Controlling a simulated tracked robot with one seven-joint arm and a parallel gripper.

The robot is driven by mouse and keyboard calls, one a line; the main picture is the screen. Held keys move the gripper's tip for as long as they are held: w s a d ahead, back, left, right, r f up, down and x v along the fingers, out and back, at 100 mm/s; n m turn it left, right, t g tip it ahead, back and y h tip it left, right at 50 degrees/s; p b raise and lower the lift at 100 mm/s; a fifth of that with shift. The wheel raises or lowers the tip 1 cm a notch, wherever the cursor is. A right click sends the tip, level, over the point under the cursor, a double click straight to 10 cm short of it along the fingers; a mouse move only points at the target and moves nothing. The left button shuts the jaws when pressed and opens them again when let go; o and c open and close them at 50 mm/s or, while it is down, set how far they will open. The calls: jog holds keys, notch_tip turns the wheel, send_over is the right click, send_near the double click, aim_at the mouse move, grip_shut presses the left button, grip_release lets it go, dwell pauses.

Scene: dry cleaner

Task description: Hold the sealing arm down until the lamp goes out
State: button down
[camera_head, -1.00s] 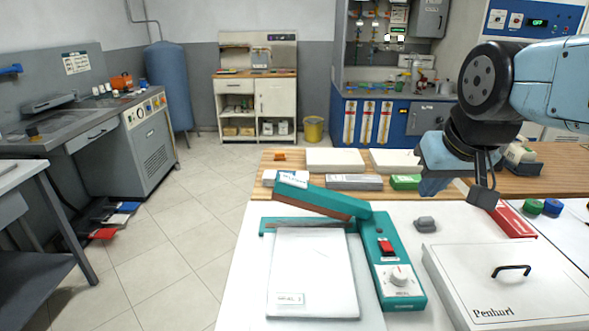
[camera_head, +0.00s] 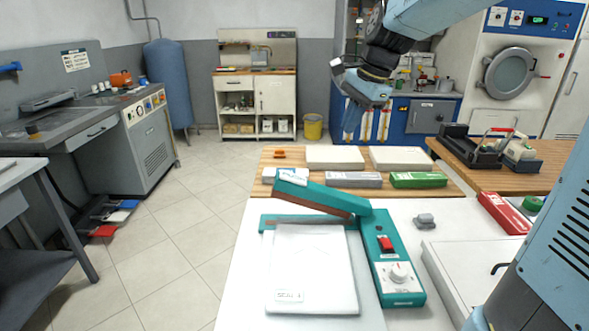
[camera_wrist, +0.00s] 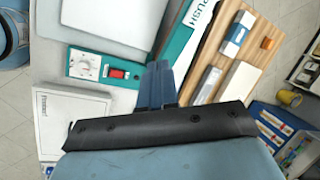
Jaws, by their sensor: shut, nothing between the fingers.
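The sealer's teal sealing arm (camera_head: 330,197) is raised and tilted, with its free end up at the left and a white label on it. It also shows in the wrist view (camera_wrist: 183,35). The teal control box (camera_head: 393,262) has a red switch (camera_head: 387,244) and a white knob (camera_head: 398,272). I cannot make out a lit lamp. A white labelled pouch (camera_head: 312,265) lies flat under the arm's line. My gripper (camera_head: 350,128) is shut and empty, above and beyond the sealer, apart from it. Its fingers (camera_wrist: 160,84) show in the wrist view beside the sealing arm.
Behind the sealer, a wooden board carries white boxes (camera_head: 335,157), a grey box (camera_head: 353,180) and a green box (camera_head: 418,180). A small grey object (camera_head: 425,221) sits right of the sealer. A flat white case (camera_head: 455,275) lies at the right, partly behind my arm.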

aim_at(291, 177)
jog(key=w+a+f+m+g, duration=0.1)
jog(key=w+a+f+m, duration=0.1)
jog(key=w, duration=0.4)
jog(key=w+a+f+m, duration=0.3)
jog(key=w+a+m, duration=0.1)
jog(key=w+a, duration=0.1)
jog(key=shift+w+a+f+g+y, duration=0.15)
jog(key=shift+w+a+g+y, duration=0.2)
jog(key=shift+a+g+y, duration=0.05)
jog(key=x, duration=1.4)
